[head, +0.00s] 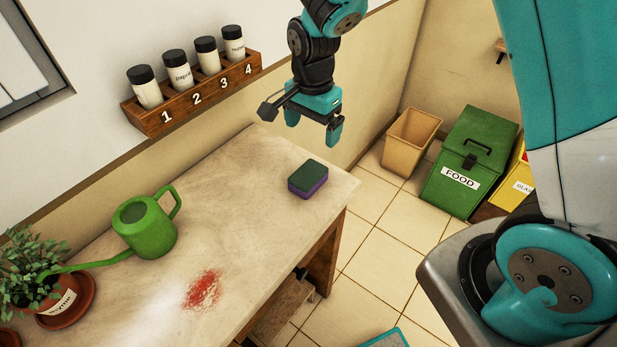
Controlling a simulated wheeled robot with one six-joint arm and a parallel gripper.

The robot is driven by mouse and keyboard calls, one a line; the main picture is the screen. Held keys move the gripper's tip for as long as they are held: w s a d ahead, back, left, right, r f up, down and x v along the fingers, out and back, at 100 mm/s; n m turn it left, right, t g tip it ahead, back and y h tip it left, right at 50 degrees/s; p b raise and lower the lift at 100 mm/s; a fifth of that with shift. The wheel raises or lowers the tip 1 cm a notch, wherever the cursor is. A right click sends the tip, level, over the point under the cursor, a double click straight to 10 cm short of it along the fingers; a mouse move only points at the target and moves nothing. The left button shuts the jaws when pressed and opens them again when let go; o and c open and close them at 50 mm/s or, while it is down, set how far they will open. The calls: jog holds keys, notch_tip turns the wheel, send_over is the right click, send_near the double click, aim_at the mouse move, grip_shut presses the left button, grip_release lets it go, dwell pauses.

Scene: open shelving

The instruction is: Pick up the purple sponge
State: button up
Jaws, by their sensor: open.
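The purple sponge (308,180) lies flat on the tabletop near its right edge. It has a dark green top layer over a purple body. My gripper (314,129) hangs in the air above and slightly behind the sponge in the head view. Its teal fingers point down, are apart and hold nothing. There is a clear gap between the fingers and the sponge.
A green watering can (146,228), a potted plant (68,297) and a red stain (203,289) are on the table (255,225). A numbered rack (195,97) of several jars hangs on the wall. Bins, including a green FOOD bin (466,160), stand on the floor.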

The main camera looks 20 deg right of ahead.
aim_at(308, 174)
notch_tip(308, 174, down, 9)
jog(key=shift+a+p, duration=0.1)
jog(key=shift+p, duration=0.7)
jog(key=shift+s+a+f+p, duration=0.15)
jog(key=shift+f+p, duration=0.2)
jog(key=shift+f, duration=0.2)
jog(key=shift+a+f+p, duration=0.15)
jog(key=shift+f+p, duration=0.2)
jog(key=shift+f, duration=0.7)
jog(key=shift+a+f+p, duration=0.15)
jog(key=shift+f+p, duration=0.2)
jog(key=shift+f, duration=0.7)
jog(key=shift+c, duration=0.2)
jog(key=c, duration=0.9)
